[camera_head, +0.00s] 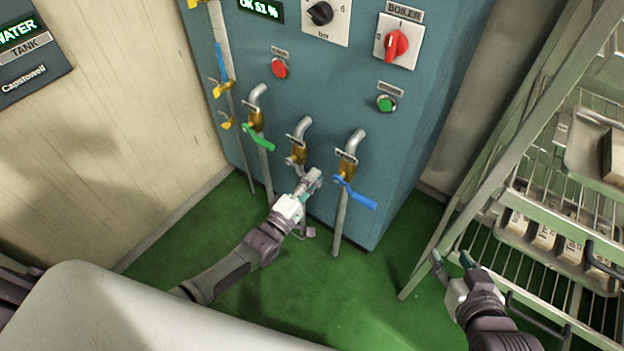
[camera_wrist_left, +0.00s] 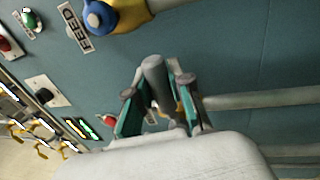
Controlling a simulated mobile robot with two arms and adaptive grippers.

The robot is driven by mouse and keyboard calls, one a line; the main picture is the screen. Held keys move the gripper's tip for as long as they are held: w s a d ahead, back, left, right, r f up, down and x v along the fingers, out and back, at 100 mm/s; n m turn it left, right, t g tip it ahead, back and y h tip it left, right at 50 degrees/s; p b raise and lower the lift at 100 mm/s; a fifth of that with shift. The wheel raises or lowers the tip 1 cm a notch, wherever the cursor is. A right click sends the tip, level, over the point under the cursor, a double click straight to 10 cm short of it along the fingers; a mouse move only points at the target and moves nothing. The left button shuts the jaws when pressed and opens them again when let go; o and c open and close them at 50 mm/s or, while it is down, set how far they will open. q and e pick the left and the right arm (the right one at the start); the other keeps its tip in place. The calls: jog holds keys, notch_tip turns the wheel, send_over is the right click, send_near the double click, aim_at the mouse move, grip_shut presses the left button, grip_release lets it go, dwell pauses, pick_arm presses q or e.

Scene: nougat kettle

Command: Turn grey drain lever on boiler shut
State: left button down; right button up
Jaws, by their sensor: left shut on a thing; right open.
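The boiler (camera_head: 310,90) is a blue-grey cabinet with three brass valves low on its front. The middle valve (camera_head: 297,153) carries the grey drain lever, which is mostly hidden in the head view. My left gripper (camera_head: 312,181) is in front of and just below that valve. In the left wrist view the rounded grey lever end (camera_wrist_left: 154,72) sits between the green-padded fingers of my left gripper (camera_wrist_left: 157,102), shut on it. My right gripper (camera_head: 454,260) is open and empty beside the rack, away from the boiler.
A green lever (camera_head: 259,138) is on the valve to the left, and a blue lever (camera_head: 356,193) hangs close to the right of my left gripper. A metal rack (camera_head: 480,185) with trays stands at the right. The green floor (camera_head: 350,290) is clear in front.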

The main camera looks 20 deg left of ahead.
pick_arm(q)
jog(key=c, duration=1)
grip_release()
jog(key=shift+c, duration=0.2)
jog(key=shift+s, duration=0.1)
jog(key=v, duration=1.2)
